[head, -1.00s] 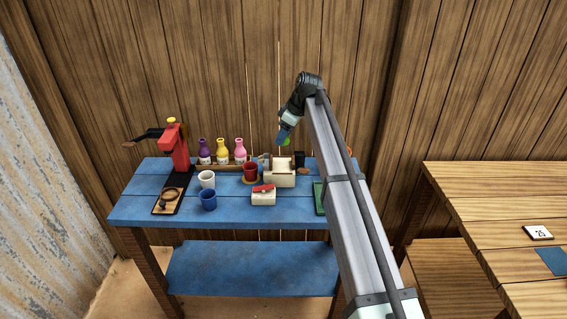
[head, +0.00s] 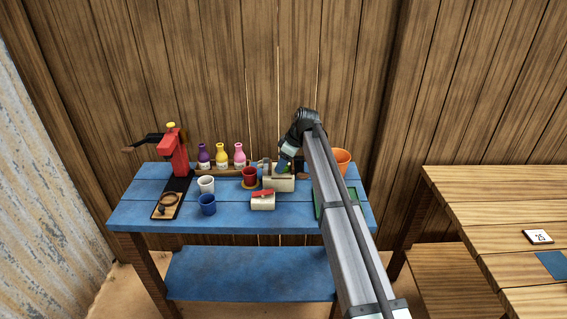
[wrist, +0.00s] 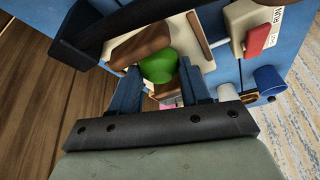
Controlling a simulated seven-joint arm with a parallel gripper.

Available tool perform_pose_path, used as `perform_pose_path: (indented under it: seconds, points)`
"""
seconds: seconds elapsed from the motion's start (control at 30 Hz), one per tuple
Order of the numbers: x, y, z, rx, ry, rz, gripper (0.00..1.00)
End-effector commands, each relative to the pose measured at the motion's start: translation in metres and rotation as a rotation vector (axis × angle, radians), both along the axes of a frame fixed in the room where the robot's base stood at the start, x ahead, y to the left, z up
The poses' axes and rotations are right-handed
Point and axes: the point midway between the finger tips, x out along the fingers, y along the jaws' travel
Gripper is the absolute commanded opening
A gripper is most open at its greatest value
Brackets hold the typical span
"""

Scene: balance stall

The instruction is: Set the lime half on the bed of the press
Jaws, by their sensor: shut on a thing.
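The green lime half (wrist: 158,66) is between the fingertips of my gripper (wrist: 160,72) in the wrist view. My gripper is shut on it. In the head view my gripper (head: 282,168) is low over the cream, box-like unit (head: 279,184) at the back right of the blue table. That unit, which looks like the press, shows in the wrist view (wrist: 206,34) with a brown wooden part (wrist: 140,46) beside the lime. I cannot tell whether the lime touches the unit. The lime is mostly hidden in the head view.
A small cream box with a red rocker (head: 262,201) stands in front of the unit. A red cup (head: 250,176), white cup (head: 206,184) and blue cup (head: 207,204) stand left. A red lever machine (head: 174,155) is far left. An orange pot (head: 341,160) is right.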

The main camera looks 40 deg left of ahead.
Motion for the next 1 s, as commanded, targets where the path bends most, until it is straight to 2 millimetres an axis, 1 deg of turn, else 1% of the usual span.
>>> perform_pose_path:
  seconds: [0.2,0.23,0.47,0.5,0.77,0.87,1.0]
  points:
    - [0.000,0.000,-0.003,0.000,0.000,0.000,0.17]
    - [0.000,0.000,-0.003,0.000,0.000,0.000,0.48]
    - [0.000,0.000,-0.002,0.000,0.000,0.000,0.70]
    - [0.000,0.000,-0.002,0.000,0.000,0.000,0.72]
    - [0.000,0.000,-0.001,0.000,0.000,0.000,0.72]
    - [0.001,-0.002,0.006,0.001,0.000,0.000,0.72]
    - [0.004,-0.009,0.024,0.002,-0.001,-0.001,0.72]
